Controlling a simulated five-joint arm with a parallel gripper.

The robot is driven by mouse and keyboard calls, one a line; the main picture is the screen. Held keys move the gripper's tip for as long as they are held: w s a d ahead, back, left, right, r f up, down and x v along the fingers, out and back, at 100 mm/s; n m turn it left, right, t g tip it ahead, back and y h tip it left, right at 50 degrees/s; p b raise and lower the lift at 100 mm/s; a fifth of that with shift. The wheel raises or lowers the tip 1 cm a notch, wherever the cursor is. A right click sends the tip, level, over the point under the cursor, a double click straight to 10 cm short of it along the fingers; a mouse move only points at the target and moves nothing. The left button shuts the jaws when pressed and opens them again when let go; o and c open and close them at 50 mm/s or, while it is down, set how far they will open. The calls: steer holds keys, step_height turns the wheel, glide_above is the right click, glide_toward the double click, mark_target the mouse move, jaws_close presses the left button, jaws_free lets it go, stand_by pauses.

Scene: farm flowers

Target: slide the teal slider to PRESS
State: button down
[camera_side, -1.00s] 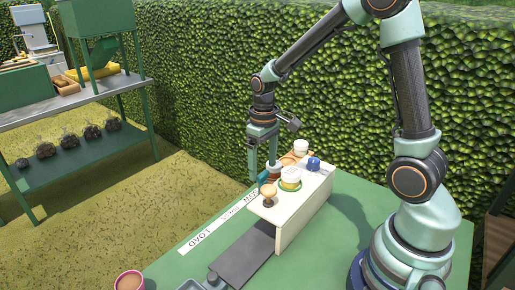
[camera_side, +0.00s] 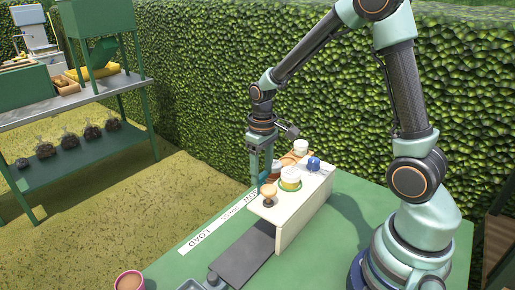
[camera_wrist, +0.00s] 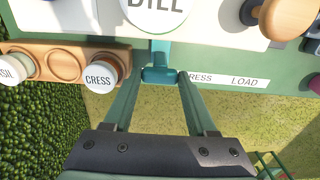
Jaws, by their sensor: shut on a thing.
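The teal slider (camera_wrist: 160,75) shows in the wrist view as a teal knob with a stem, between my fingertips. My gripper (camera_wrist: 159,78) is shut on it. The slider sits at the left end of the white label strip (camera_wrist: 225,80), beside the PRESS word, whose first letter is hidden; LOAD is farther right. In the side view my gripper (camera_side: 261,182) points down at the far end of the label strip (camera_side: 208,236), beside the white box. LOAD is at the strip's near end. The slider is mostly hidden by my fingers there.
The white box (camera_side: 290,228) carries a wooden knob (camera_side: 269,190), a round white DILL piece (camera_side: 290,178) and a blue knob (camera_side: 313,163). A wooden tray (camera_wrist: 60,65) with white-topped pieces lies close left in the wrist view. A dark plate (camera_side: 243,258) lies in front.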

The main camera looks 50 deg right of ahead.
steer(key=a, duration=0.8)
steer(key=shift+a, duration=0.3)
steer(key=shift+c, duration=1)
jaws_free()
step_height(320, 180, up, 12)
steer(key=shift+r, duration=0.15)
